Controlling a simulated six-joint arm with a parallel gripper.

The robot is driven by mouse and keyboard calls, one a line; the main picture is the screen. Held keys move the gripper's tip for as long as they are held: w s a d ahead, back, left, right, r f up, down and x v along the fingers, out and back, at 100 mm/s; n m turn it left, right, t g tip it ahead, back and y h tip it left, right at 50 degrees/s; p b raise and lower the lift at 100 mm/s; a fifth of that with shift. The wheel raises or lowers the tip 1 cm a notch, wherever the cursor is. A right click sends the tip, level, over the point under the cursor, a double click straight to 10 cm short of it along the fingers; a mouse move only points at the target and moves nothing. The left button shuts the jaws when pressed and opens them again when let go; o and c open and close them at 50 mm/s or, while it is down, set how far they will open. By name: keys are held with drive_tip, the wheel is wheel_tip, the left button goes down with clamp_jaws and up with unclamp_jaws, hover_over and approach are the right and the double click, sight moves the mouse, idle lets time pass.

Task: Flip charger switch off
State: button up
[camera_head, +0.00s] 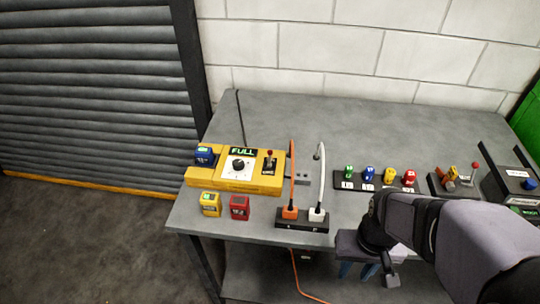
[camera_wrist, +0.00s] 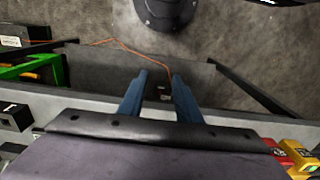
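The yellow charger (camera_head: 237,183) sits on the left part of the bench, with a lit display reading FULL and a black dial on a white plate. A blue battery (camera_head: 204,156) sits at the charger's left end. My gripper (camera_head: 358,270), with blue fingers, is at the bench's front edge, right of and well away from the charger. In the wrist view my gripper (camera_wrist: 159,77) is open and empty.
A yellow battery (camera_head: 211,204) and a red battery (camera_head: 239,207) stand before the charger. A power strip (camera_head: 302,224) with an orange and a white plug stands right of them, cords rising. A rack (camera_head: 352,184) of coloured items is farther right. The bench's back is clear.

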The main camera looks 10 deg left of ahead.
drive_tip(key=c, duration=0.5)
drive_tip(key=shift+w+a+r, duration=0.1)
drive_tip(key=shift+w+a, duration=0.05)
drive_tip(key=shift+w, duration=0.15)
clamp_jaws()
drive_tip(key=w+a+r+t, duration=0.1)
drive_tip(key=w, duration=0.1)
drive_tip(key=w+a+r+t+y, duration=0.1)
drive_tip(key=w, duration=0.2)
drive_tip(key=w+a+r+t, duration=0.1)
drive_tip(key=w+t, duration=0.1)
drive_tip(key=shift+w+r+m+b, duration=0.25)
drive_tip(key=shift+w+m+b, duration=0.05)
drive_tip(key=shift+w+b, duration=0.1)
drive_tip(key=w+r+m+t, duration=0.1)
drive_tip(key=w+r+t, duration=0.2)
drive_tip(key=w+r, duration=0.25)
drive_tip(key=w+a+f+m+y+b, duration=0.1)
drive_tip(key=w+a+m+y, duration=0.1)
drive_tip(key=w+m+y, duration=0.3)
drive_tip(key=w+a+f+m+y+b, duration=0.1)
drive_tip(key=w+a+m+y, duration=0.2)
drive_tip(key=w+m, duration=0.4)
drive_tip(key=shift+w+g+y+b, duration=0.3)
drive_tip(key=shift+w+y, duration=0.6)
drive_tip(key=shift+w, duration=0.1)
drive_tip(key=shift+a, duration=0.1)
